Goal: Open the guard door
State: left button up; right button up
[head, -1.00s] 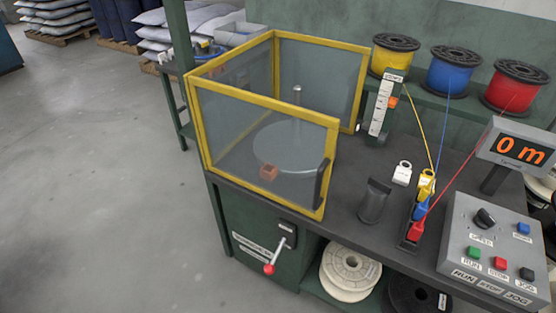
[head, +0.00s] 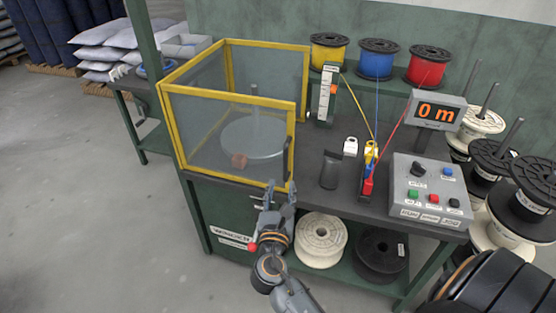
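The guard door (head: 228,97) is the yellow-framed clear front panel of the guard around a round turntable (head: 255,138). It stands along the bench's front edge, apparently shut. My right gripper (head: 279,188) is in front of the door's lower right corner, fingers pointing up and spread apart. I cannot tell whether the fingers touch or surround the handle. My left gripper is not in view.
A copper-coloured block (head: 239,160) lies inside the guard. A red-knobbed lever (head: 252,247) is beside my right wrist. Floor left of the bench is clear.

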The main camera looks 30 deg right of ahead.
aim_at(285, 159)
jog(key=p+x, duration=0.1)
jog(key=x, duration=1.2)
jog(key=shift+w+d+f, duration=0.1)
jog(key=shift+d+f, duration=0.05)
grip_shut()
